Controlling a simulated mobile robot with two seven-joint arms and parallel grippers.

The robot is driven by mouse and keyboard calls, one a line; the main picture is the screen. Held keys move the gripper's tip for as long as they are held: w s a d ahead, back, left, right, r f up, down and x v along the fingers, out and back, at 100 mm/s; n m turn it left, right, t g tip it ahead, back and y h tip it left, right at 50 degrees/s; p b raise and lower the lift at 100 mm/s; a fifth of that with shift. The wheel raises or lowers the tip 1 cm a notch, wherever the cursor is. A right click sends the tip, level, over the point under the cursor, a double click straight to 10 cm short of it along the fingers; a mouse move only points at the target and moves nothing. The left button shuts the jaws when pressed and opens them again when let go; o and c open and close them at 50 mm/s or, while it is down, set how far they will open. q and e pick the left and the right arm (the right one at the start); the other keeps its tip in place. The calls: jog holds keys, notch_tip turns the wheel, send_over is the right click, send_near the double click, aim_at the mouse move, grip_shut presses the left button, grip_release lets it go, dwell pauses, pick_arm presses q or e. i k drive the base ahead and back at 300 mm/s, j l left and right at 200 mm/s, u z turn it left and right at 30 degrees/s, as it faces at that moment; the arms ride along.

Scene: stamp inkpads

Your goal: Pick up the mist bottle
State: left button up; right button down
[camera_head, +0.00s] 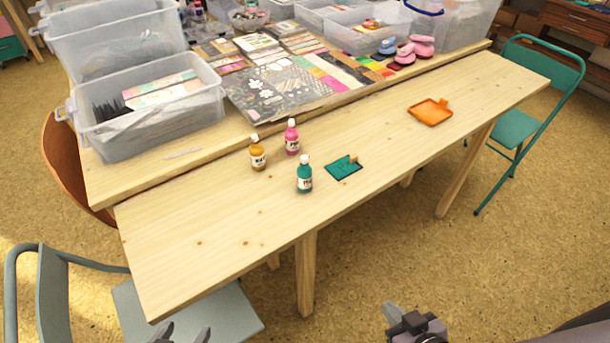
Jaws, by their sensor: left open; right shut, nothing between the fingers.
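Three small bottles with white caps and labels stand upright on the front wooden table (200,250): a teal one (304,178) nearest the front edge, an amber one (257,156) and a pink one (292,140) behind it. The labels are too small to read surely, so I cannot tell which is the mist bottle. My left gripper (183,334) is open and empty at the bottom edge, partly cut off, over the grey chair seat. My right gripper (393,313) is shut and empty at the bottom right, in front of the table. Both are well apart from the bottles.
A teal inkpad (341,169) lies right of the teal bottle, and an orange tray (430,112) farther right. Clear bins (150,130) and paper sheets (270,95) fill the rear table. A grey chair (225,310) stands at front left. The table's left part is clear.

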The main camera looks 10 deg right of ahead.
aim_at(304, 173)
jog(key=k, duration=0.25)
jog(key=l+z, duration=0.2)
jog(key=z, duration=0.15)
jog(key=l+z, duration=0.2)
jog(key=z, duration=0.15)
jog(key=i, duration=0.5)
